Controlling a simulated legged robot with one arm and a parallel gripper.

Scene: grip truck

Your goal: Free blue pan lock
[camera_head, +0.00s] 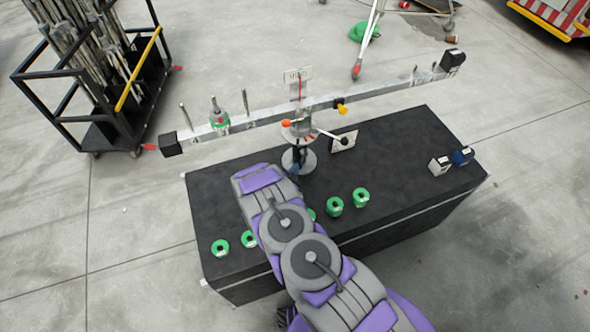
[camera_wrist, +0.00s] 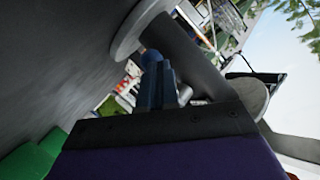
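A balance rig with a long grey beam (camera_head: 262,115) stands on a black box. Its central post rests on a round grey disc (camera_head: 299,160). A small blue part (camera_head: 295,170), likely the blue pan lock, shows low on the post beside the end of my arm. In the wrist view a rounded blue knob (camera_wrist: 152,58) lies at the tips of the blue-grey fingers of my gripper (camera_wrist: 156,82). The fingers look close together. Whether they grip the knob or only touch it, I cannot tell. My arm hides the fingers in the head view.
Several green weights (camera_head: 334,206) stand along the front of the black box (camera_head: 400,160); my arm covers some. Another green weight (camera_head: 219,117) sits on the beam. A white block (camera_head: 439,166) and a blue block (camera_head: 462,156) stand at right. A cart of rods (camera_head: 100,75) is back left.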

